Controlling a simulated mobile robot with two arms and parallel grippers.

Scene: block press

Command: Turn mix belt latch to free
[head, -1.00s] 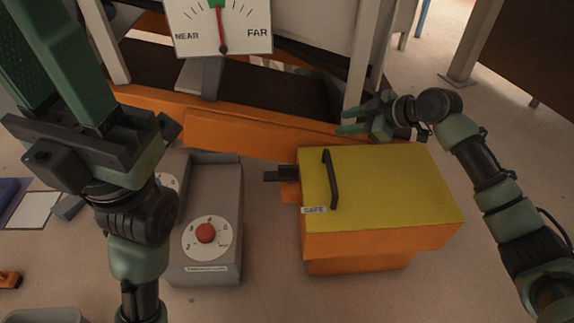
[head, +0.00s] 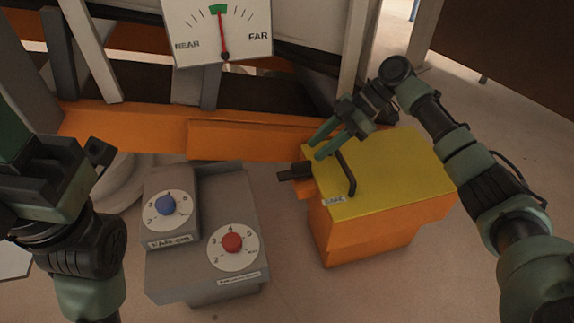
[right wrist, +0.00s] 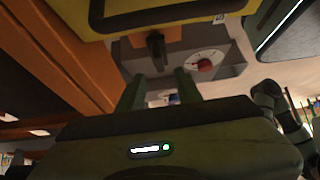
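A yellow-topped orange box (head: 395,165) stands right of centre. A bent black handle (head: 345,174) lies across its top near the left edge, beside a small "SAFE" label (head: 333,199). A short dark latch-like piece (head: 295,173) sticks out of its left side and also shows in the right wrist view (right wrist: 156,50). No label naming the mix belt latch is readable. My right gripper (head: 319,145) is open and empty, its fingers just above the box's far left corner, close to the handle and dark piece. My left gripper (head: 14,140) is partly cut off at the left edge.
A grey control box with a blue knob (head: 166,205) and a red knob (head: 232,242) stands left of the yellow box. An orange beam (head: 250,138) runs behind both. A NEAR/FAR gauge (head: 218,30) hangs above. Floor in front is clear.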

